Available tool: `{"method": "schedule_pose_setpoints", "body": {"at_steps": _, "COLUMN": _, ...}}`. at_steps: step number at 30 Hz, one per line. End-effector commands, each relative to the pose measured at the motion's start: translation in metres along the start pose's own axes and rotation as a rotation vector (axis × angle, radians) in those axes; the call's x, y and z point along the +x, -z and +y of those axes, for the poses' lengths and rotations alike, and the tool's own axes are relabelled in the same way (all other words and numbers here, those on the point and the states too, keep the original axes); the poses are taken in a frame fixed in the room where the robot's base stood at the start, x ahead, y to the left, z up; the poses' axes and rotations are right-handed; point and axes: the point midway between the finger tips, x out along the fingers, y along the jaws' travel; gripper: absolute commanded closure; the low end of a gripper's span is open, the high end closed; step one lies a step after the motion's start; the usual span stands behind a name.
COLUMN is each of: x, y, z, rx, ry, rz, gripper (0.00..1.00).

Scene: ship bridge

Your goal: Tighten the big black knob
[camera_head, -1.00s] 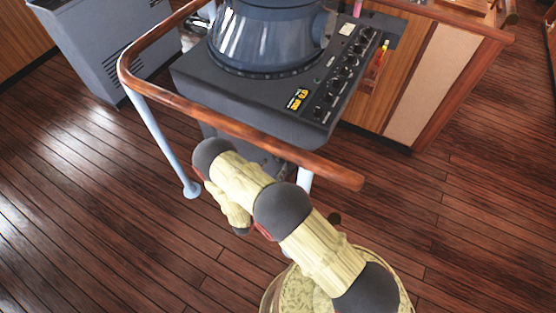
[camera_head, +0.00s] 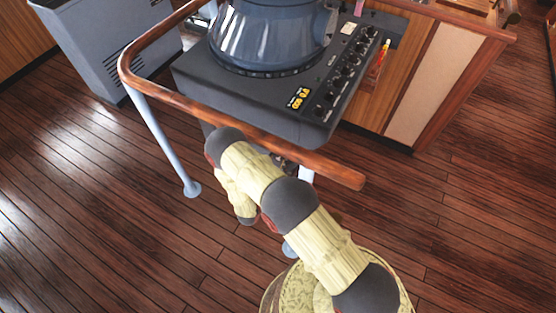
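A row of several small black knobs (camera_head: 341,72) runs along the right side of the dark console top (camera_head: 225,93). At this size I cannot tell which one is the big black knob, or how far it is turned. My arm rises from the bottom right and folds near the wooden rail, on the near side of the console. Its far part hangs down to a dark joint at left of centre. I cannot make out my gripper; it seems hidden behind my own arm. No contact with any knob shows.
A curved wooden handrail (camera_head: 200,110) on pale posts (camera_head: 160,140) wraps the console's left and near sides. A large blue-grey housing (camera_head: 265,38) stands on the console. A wooden cabinet (camera_head: 425,80) is behind right. A grey unit (camera_head: 95,45) stands far left. The plank floor (camera_head: 470,210) is clear at right.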

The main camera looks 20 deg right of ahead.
Motion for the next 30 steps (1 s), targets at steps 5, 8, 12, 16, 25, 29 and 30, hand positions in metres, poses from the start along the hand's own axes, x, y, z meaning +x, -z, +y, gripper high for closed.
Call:
{"method": "schedule_pose_setpoints", "body": {"at_steps": 5, "x": 0.0000, "y": 0.0000, "z": -0.0003, "rx": 0.000, "ry": 0.001, "rz": 0.000, "gripper": 0.67}}
{"method": "schedule_pose_setpoints", "body": {"at_steps": 8, "x": 0.0000, "y": 0.0001, "z": -0.0004, "rx": 0.000, "ry": 0.001, "rz": 0.000, "gripper": 0.72}}
{"method": "schedule_pose_setpoints", "body": {"at_steps": 12, "x": -0.0001, "y": 0.0001, "z": -0.0004, "rx": 0.000, "ry": 0.001, "rz": 0.000, "gripper": 0.80}}
{"method": "schedule_pose_setpoints", "body": {"at_steps": 16, "x": 0.0000, "y": 0.0002, "z": -0.0005, "rx": 0.004, "ry": 0.001, "rz": 0.000, "gripper": 0.80}}
{"method": "schedule_pose_setpoints", "body": {"at_steps": 25, "x": 0.0000, "y": 0.0013, "z": -0.0001, "rx": 0.099, "ry": 0.002, "rz": -0.007, "gripper": 0.80}}
{"method": "schedule_pose_setpoints", "body": {"at_steps": 29, "x": 0.0001, "y": 0.0018, "z": 0.0002, "rx": 0.192, "ry": 0.003, "rz": -0.014, "gripper": 0.80}}
{"method": "schedule_pose_setpoints", "body": {"at_steps": 30, "x": 0.0001, "y": 0.0021, "z": 0.0003, "rx": 0.225, "ry": 0.003, "rz": -0.017, "gripper": 0.80}}
